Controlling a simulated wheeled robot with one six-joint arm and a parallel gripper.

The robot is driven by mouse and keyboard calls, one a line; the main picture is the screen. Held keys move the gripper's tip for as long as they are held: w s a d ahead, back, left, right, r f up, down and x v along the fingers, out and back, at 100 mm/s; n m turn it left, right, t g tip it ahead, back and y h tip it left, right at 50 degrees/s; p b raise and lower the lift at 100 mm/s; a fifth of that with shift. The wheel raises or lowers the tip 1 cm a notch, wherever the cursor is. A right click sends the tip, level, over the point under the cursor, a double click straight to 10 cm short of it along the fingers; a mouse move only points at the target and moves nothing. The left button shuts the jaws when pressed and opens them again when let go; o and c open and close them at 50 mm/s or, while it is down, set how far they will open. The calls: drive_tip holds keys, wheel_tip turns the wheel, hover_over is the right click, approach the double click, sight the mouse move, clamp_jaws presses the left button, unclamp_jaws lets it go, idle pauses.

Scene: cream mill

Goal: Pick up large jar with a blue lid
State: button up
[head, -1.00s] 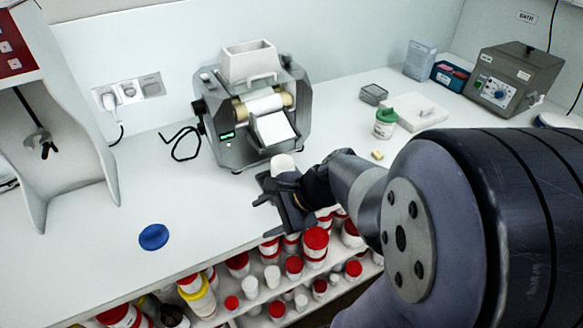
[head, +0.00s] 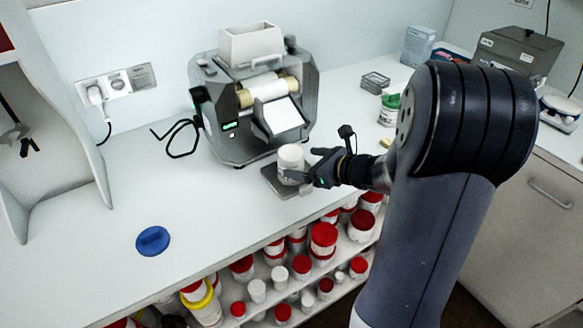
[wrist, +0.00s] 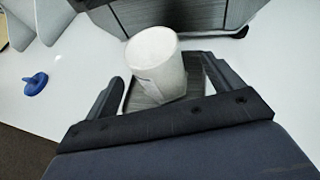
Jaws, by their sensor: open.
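A white jar (head: 290,160) stands upright on a small dark grey plate (head: 276,182) in front of the mill. In the wrist view the jar (wrist: 156,62) looks all white, with no blue lid on it. A round blue lid (head: 153,241) lies apart on the counter to the left; the wrist view also shows it (wrist: 35,83). My gripper (head: 308,167) reaches in from the right at the jar. Its open fingers (wrist: 161,75) have the jar between them, with a visible gap at least on the left; contact on the right is hard to tell.
The mill (head: 255,100) stands just behind the jar. A green-lidded jar (head: 389,108) and a wire basket (head: 376,82) are at the right. Shelves of red-lidded jars (head: 323,238) lie below the counter's front edge. The counter's left middle is clear.

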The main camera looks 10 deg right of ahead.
drive_tip(key=x, duration=0.5)
drive_tip(key=shift+a+f, duration=0.1)
drive_tip(key=shift+a, duration=0.1)
drive_tip(key=shift+s, duration=0.1)
drive_tip(key=c, duration=1.1)
drive_tip(key=shift+o, duration=0.2)
